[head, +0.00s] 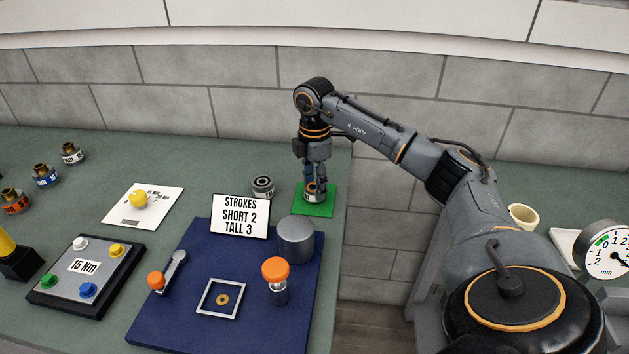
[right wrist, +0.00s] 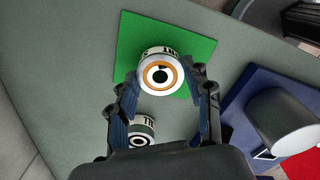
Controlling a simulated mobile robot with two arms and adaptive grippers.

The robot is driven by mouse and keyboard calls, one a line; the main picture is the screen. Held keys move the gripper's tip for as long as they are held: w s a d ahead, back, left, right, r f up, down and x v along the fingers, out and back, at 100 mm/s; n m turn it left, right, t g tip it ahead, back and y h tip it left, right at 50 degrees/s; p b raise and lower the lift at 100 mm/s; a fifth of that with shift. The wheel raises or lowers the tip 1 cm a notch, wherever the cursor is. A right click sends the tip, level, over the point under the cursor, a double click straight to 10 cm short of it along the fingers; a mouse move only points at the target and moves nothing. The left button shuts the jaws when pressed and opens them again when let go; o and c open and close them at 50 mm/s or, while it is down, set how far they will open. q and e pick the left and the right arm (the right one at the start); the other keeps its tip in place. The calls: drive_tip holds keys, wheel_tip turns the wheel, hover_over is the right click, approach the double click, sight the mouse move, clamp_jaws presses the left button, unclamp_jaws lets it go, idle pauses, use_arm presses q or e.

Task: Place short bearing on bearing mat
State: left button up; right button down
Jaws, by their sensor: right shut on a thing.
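My right gripper (head: 314,187) is shut on a short white-banded bearing (head: 313,196) with a dark centre hole. In the right wrist view the bearing (right wrist: 160,74) sits between the two fingertips (right wrist: 162,84), with an orange ring around its hole. The green bearing mat (head: 325,208) lies under it, and its bare part shows in the right wrist view (right wrist: 140,35). I cannot tell whether the bearing touches the mat. A second bearing (head: 263,187) stands on the table left of the mat, apart from it. My left gripper is not in view.
A blue board (head: 180,325) carries a strokes sign (head: 240,216), a grey cylinder (head: 296,240) and orange-knobbed parts. A button box (head: 85,275), a white card (head: 150,215) and several banded spools stand to the left. The table's right edge is close to the mat.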

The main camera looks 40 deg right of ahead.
sight(314, 187)
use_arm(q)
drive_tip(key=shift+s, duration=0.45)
use_arm(e)
drive_tip(key=shift+f, duration=0.1)
drive_tip(key=shift+f, duration=0.2)
drive_tip(key=c, duration=0.6)
unclamp_jaws()
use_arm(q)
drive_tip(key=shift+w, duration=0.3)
use_arm(e)
drive_tip(key=shift+r, duration=6.2)
